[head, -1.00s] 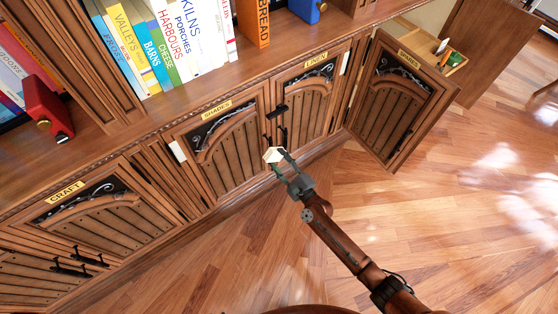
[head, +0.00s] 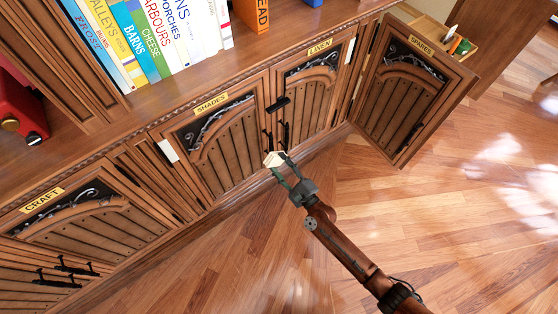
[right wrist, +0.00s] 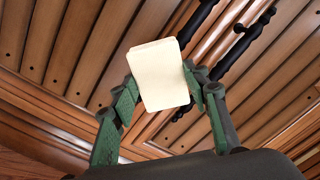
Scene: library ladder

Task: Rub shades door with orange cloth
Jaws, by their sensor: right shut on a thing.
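The shades door (head: 225,155) is a closed wooden panel door with a yellow SHADES label, in the middle of the head view. My right gripper (head: 280,168) is in front of the lower right part of this door, near the black handles. It is shut on a small cream-coloured block or pad (head: 273,159), which also shows between the green-padded fingers in the right wrist view (right wrist: 159,75). I cannot tell whether the pad touches the door. No orange cloth is seen. My left gripper is not in view.
The linen door (head: 305,100) is closed on the right. The spares door (head: 410,95) stands open, beside a drawer or tray of small items (head: 455,40). The craft door (head: 85,225) is at lower left. Books (head: 150,40) line the shelf above. The wooden floor (head: 440,220) is clear.

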